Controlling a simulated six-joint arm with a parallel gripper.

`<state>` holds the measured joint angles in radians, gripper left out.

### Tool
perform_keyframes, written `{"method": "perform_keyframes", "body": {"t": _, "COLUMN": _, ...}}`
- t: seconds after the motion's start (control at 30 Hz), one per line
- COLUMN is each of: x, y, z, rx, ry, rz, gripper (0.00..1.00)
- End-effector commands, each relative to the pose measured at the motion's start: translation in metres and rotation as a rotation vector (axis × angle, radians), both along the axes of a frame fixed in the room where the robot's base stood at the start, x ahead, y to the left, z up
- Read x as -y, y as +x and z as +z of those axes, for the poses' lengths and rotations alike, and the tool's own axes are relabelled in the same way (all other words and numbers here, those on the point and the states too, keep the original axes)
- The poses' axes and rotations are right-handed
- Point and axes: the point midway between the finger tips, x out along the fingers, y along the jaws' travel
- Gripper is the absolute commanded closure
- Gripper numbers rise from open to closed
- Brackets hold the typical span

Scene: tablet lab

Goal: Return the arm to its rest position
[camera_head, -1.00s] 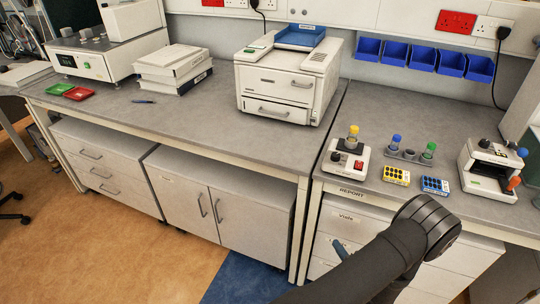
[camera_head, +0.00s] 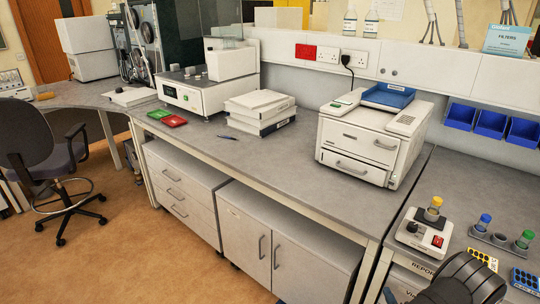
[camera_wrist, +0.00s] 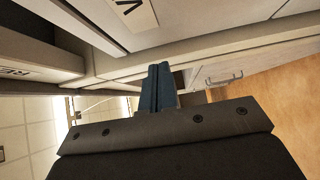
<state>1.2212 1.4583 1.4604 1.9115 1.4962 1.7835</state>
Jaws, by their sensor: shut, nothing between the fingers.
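My gripper (camera_wrist: 158,84) shows in the wrist view as two dark blue fingers pressed together, shut with nothing between them. It is in front of the pale drawer fronts (camera_wrist: 215,50) of the right bench and apart from any object on the worktop.
The right bench holds a small mixer with a yellow-capped vial (camera_head: 434,208), a blue-capped vial (camera_head: 483,223), a green-capped vial (camera_head: 524,239) and a blue rack (camera_head: 525,280). A printer (camera_head: 370,140) stands on the left bench. The floor (camera_head: 120,250) before the cabinets is clear.

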Motion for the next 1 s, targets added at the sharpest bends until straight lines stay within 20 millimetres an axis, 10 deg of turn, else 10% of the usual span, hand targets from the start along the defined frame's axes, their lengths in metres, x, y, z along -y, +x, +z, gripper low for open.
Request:
{"method": "perform_keyframes", "body": {"t": 0.53, "x": 0.014, "y": 0.014, "z": 0.0, "rx": -0.001, "ry": -0.001, "rz": -0.001, "gripper": 0.98}}
{"method": "perform_keyframes", "body": {"t": 0.87, "x": 0.011, "y": 0.016, "z": 0.001, "rx": -0.002, "ry": -0.003, "rz": 0.009, "gripper": 0.33}}
{"method": "perform_keyframes", "body": {"t": 1.0, "x": -0.021, "y": 0.025, "z": 0.014, "rx": -0.008, "ry": -0.02, "rz": 0.101, "gripper": 0.06}}
